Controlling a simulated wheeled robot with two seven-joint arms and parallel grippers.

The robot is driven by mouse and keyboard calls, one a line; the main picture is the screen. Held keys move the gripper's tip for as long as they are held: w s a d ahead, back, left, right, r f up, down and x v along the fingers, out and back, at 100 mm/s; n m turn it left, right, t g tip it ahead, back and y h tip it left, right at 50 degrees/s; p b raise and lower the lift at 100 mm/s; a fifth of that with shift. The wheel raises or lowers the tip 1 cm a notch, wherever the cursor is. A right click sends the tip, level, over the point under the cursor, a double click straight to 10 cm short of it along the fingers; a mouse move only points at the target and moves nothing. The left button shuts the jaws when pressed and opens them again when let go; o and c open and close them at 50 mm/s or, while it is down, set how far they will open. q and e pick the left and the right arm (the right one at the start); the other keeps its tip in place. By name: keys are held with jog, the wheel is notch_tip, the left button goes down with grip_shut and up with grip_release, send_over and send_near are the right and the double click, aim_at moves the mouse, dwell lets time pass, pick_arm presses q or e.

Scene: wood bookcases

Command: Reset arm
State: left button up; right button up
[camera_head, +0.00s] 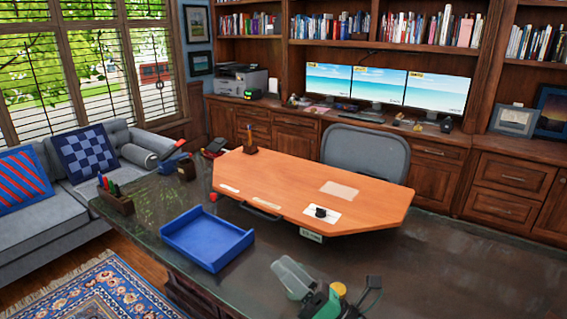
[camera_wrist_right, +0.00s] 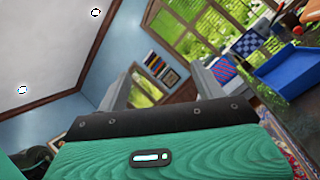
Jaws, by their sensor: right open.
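My right gripper (camera_head: 290,273) shows at the bottom middle of the head view, over the near part of the dark desk (camera_head: 460,262). Its body is green and dark, with pale grey fingers. In the right wrist view the gripper (camera_wrist_right: 160,88) has its two grey fingers spread apart with nothing between them. They point toward the windows and blue wall. My left gripper is in neither view.
A blue tray (camera_head: 207,240) lies on the desk, left of my right gripper. Behind it is an orange-brown wooden board (camera_head: 290,182) with a small black object (camera_head: 321,212). A pen holder (camera_head: 115,198) stands at the desk's left. A grey chair (camera_head: 365,150) is behind.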

jog(key=w+d+f+m+t+h, duration=0.1)
jog(key=d+f+m+t+h, duration=0.25)
jog(key=d+m+h, duration=0.55)
jog(key=w+d+f+m+t+h, duration=0.15)
jog(key=d+f+m+h, duration=0.25)
jog(key=m+h, duration=0.55)
jog(key=s+d+f+m+g+h, duration=0.1)
jog(key=s+d+f+m+g, duration=0.5)
jog(key=f+m, duration=0.5)
jog(key=s+d+f+m+g, duration=0.1)
jog(key=s+f+m+g, duration=0.2)
jog(key=s+f+g, duration=0.5)
jog(key=s+d+f+m+g, duration=0.1)
jog(key=s+d+f+m, duration=0.2)
jog(key=s, duration=0.9)
notch_tip(320, 180, down, 31)
jog(key=a+g+p, duration=0.1)
jog(key=g+p, duration=0.1)
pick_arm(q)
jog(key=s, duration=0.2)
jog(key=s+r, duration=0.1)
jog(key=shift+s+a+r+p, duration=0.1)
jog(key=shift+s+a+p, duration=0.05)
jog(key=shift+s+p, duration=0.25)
pick_arm(e)
jog(key=s+d+f, duration=0.3)
jog(key=s+f, duration=1.4)
jog(key=s, duration=0.2)
jog(key=shift+s+g, duration=0.15)
jog(key=shift+g, duration=0.25)
